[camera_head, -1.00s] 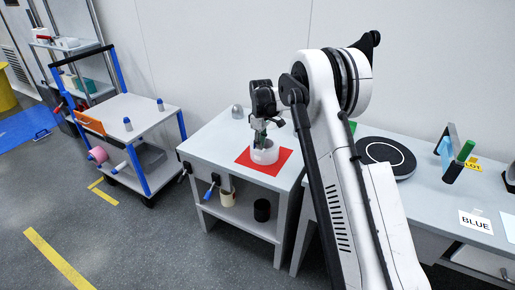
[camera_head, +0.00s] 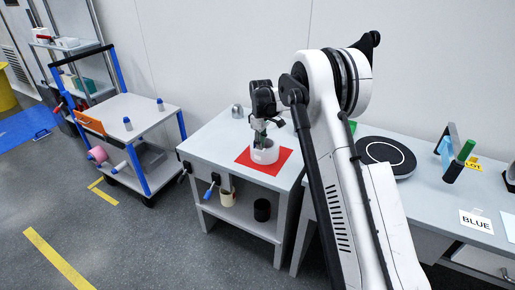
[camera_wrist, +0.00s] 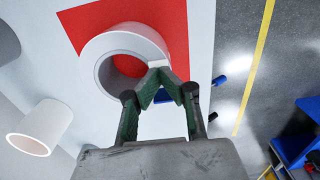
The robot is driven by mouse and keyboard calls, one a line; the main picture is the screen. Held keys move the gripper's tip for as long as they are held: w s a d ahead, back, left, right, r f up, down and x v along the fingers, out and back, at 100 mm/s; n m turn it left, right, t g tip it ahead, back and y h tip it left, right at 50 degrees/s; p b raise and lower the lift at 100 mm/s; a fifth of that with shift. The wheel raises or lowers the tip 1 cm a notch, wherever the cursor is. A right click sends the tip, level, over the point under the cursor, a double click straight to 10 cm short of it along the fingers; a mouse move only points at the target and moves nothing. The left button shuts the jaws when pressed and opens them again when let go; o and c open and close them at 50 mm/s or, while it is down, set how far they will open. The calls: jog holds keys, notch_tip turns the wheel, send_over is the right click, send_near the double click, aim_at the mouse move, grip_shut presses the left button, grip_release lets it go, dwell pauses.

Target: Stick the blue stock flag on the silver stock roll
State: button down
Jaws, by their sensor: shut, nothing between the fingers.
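A pale silver-white roll (camera_head: 265,155) stands on a red mat (camera_head: 284,160) on the middle cabinet. In the wrist view the roll (camera_wrist: 112,42) shows as a thick ring with an open centre. My gripper (camera_head: 259,137) is over the roll. In the wrist view its green-lined fingertips (camera_wrist: 156,76) meet at the roll's near right rim, with nothing seen held. A small pale patch (camera_wrist: 156,63) lies on the rim just beyond the tips. A blue bit (camera_wrist: 163,96) shows beside the fingers; I cannot tell whether it is the flag.
A blue-framed cart (camera_head: 143,118) stands at left.

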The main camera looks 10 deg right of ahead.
jog(key=shift+f, duration=0.25)
dwell(0.3)
jog(key=shift+r+p, duration=0.55)
jog(key=shift+r, duration=1.45)
jog(key=shift+r, duration=0.1)
